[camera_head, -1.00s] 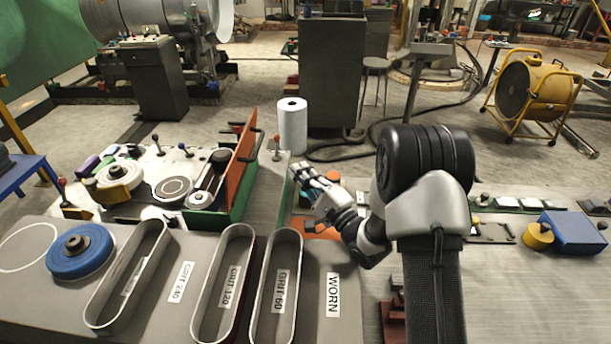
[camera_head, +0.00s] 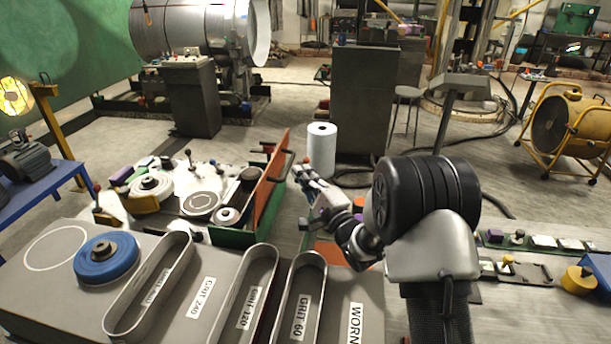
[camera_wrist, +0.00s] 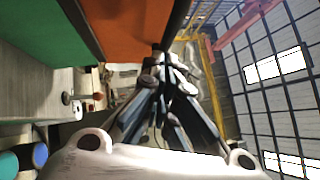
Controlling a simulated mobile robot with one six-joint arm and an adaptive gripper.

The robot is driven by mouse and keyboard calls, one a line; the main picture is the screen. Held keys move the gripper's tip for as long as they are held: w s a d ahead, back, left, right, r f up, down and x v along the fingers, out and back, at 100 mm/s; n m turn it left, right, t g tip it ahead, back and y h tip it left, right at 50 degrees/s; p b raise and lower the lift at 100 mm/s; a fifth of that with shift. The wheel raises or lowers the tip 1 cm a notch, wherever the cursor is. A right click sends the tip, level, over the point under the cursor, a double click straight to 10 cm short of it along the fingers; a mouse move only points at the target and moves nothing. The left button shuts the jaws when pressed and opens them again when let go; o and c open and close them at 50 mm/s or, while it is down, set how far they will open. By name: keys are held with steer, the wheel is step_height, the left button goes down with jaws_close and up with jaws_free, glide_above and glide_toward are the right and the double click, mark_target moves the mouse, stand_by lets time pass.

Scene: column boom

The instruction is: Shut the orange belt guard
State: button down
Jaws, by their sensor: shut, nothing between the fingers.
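The orange belt guard (camera_head: 268,183) stands open and upright on the right side of the green-edged grinder (camera_head: 230,237), a dark handle on its outer face. It also shows in the wrist view (camera_wrist: 135,28) at the top, beside a green panel. My gripper (camera_head: 303,172) is just right of the guard in the head view, with its fingers shut and empty. In the wrist view the fingertips (camera_wrist: 163,58) meet close to the guard's lower edge. I cannot tell whether they touch it.
Belt loops stand in labelled slots on a grey bench (camera_head: 372,290) in front. A white roll (camera_head: 322,148) stands behind my gripper. A blue disc (camera_head: 106,258) lies at left. Pulleys and small knobs fill the grinder's white top (camera_head: 185,190).

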steer(key=shift+r, duration=0.1)
steer(key=shift+a+r+n+p, duration=0.3)
steer(key=shift+n+p, duration=0.1)
steer(key=shift+p, duration=0.15)
